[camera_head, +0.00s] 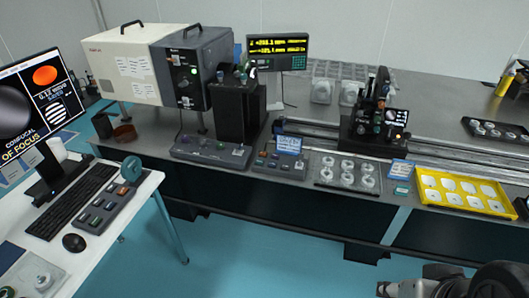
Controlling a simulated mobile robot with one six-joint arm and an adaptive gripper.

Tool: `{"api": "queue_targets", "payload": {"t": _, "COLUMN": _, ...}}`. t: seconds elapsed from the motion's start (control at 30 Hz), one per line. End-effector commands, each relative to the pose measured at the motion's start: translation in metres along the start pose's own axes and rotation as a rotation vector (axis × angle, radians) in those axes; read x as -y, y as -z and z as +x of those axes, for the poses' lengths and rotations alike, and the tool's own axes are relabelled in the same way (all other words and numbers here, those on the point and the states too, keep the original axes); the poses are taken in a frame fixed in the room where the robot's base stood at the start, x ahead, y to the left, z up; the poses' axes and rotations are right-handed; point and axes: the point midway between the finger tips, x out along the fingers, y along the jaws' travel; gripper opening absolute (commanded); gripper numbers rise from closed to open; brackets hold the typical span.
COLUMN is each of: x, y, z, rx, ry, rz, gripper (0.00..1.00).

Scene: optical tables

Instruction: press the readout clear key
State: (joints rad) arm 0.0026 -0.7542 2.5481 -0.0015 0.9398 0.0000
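The readout (278,50) stands at the back of the optical table on a thin post. It has a dark screen with two rows of yellow digits, and a small keypad (299,62) at its lower right. The single keys are too small to tell apart, so I cannot pick out the clear key. My gripper (384,289) is at the bottom right edge, partly cut off, in front of the table and far from the readout. Its fingers are too small and dark to show whether they are open.
Control boxes (212,152) and (278,164) with buttons lie at the table's front edge. A black stage tower (238,112) stands left of the readout. A rail (440,150) with an optics mount (376,128), a lens tray (347,174) and a yellow tray (463,207) fill the right.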

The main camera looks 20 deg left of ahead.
Motion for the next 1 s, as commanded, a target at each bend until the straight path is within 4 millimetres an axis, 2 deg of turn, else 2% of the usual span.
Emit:
{"api": "queue_targets", "payload": {"t": 0.07, "x": 0.0, "y": 0.0, "z": 0.0, "rx": 0.0, "ry": 0.0, "rz": 0.0, "gripper": 0.27}}
{"api": "queue_targets", "payload": {"t": 0.47, "x": 0.0, "y": 0.0, "z": 0.0, "rx": 0.0, "ry": 0.0, "rz": 0.0, "gripper": 0.0}}
{"api": "queue_targets", "payload": {"t": 1.0, "x": 0.0, "y": 0.0, "z": 0.0, "rx": 0.0, "ry": 0.0, "rz": 0.0, "gripper": 0.0}}
